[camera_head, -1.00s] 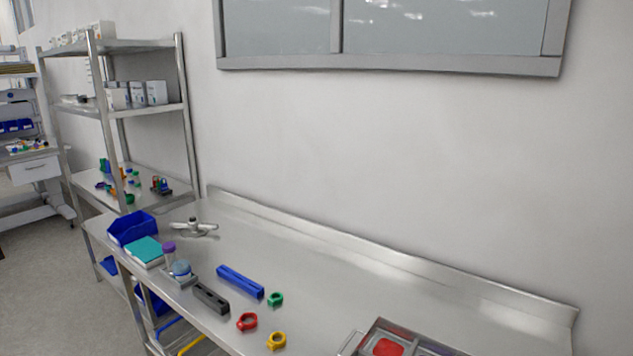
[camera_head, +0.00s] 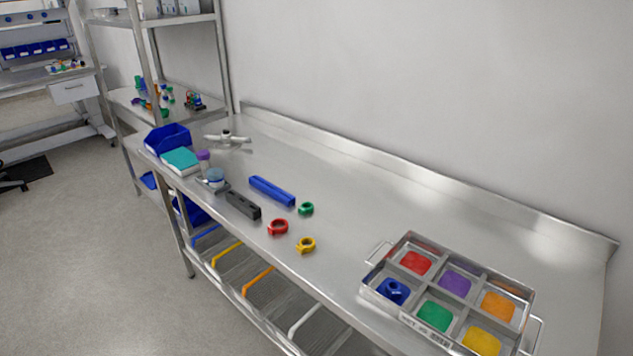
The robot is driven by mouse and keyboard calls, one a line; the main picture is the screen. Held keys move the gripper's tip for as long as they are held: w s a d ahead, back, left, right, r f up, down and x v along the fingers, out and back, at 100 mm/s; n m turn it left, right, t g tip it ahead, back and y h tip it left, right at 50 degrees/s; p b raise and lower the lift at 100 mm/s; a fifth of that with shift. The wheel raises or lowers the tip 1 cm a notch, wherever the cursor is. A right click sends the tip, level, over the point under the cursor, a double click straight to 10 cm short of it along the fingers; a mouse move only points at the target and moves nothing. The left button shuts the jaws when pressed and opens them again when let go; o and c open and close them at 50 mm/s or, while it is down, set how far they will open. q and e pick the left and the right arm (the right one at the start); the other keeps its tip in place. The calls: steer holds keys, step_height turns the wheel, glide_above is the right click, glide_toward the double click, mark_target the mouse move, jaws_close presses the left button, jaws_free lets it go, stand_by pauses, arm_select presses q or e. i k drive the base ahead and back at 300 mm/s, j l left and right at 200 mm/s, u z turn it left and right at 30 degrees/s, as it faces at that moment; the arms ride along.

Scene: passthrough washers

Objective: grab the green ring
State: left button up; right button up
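The green ring (camera_head: 306,209) lies flat on the metal table (camera_head: 350,205), near the right end of a long blue bar. A red ring (camera_head: 278,227) lies to its left and nearer the front edge. A yellow ring (camera_head: 306,245) lies below it in the picture. The three rings are apart from one another. Neither of my grippers shows in the head view.
A metal tray (camera_head: 371,286) with coloured compartments stands at the right; a blue ring (camera_head: 393,291) sits in its blue compartment. The blue bar (camera_head: 271,190) and a dark grey block (camera_head: 243,205) lie left of the rings. A blue bin (camera_head: 167,138) stands at the far left.

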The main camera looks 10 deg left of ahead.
mark_target(302, 210)
steer(key=i+j+z, duration=0.1)
steer(key=j+z, duration=0.15)
steer(key=z, duration=0.2)
steer(key=i+j+z, duration=0.1)
steer(key=j+z, duration=0.2)
steer(key=z, duration=0.15)
steer(key=i+j+z, duration=0.1)
steer(key=j+z, duration=0.2)
steer(key=j, duration=1)
steer(key=j+z, duration=0.25)
steer(key=j, duration=1)
